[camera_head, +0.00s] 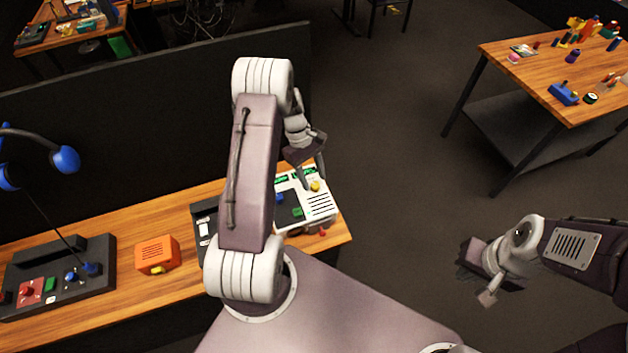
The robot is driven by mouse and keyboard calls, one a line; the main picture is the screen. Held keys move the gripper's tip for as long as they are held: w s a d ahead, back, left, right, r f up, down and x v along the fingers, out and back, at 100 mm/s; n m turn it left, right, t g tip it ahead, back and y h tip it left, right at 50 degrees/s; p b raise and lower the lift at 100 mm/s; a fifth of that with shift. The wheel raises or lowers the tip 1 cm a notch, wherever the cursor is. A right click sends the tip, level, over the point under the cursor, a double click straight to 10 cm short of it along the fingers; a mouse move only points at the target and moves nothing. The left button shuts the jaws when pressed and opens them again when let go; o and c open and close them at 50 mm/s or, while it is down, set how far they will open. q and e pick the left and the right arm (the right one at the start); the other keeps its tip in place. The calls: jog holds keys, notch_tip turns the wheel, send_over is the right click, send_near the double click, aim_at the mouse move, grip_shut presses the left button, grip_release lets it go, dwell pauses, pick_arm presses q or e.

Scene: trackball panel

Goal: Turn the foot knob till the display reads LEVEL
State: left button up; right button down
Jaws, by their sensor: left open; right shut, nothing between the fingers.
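A white panel unit (318,207) sits at the right end of the near wooden bench, partly hidden behind my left arm. It has a yellow round part (314,186), small green display strips (304,172) and a dark slotted area. The display text is too small to read. A small red knob-like part (322,232) shows at its front edge; I cannot tell whether it is the foot knob. My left gripper (306,176) is open above the panel's back, close to the yellow part; contact cannot be told. My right gripper (472,262) is shut and empty over the floor, away from the bench.
An orange box (156,254) and a dark control panel (62,277) stand on the bench (130,298) to the left, with a blue lamp (65,160) above. A black partition (150,125) runs behind. Another table (520,60) with small objects stands far right. The floor between is clear.

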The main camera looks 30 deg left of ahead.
pick_arm(q)
jog(key=v, duration=0.7)
jog(key=shift+r+b, duration=0.2)
jog(key=shift+b, duration=0.2)
jog(key=s+d+r+m+y, duration=0.2)
jog(key=d+r+m, duration=0.2)
jog(key=d+r, duration=0.5)
jog(key=s+d+f+m+t+y, duration=0.2)
jog(key=s+f+m, duration=0.3)
jog(key=s+m, duration=0.4)
jog(key=s+t, duration=0.1)
jog(key=s, duration=0.1)
jog(key=shift+s+d+f+m, duration=0.25)
jog(key=shift+s+f+m, duration=0.05)
jog(key=shift+f, duration=0.1)
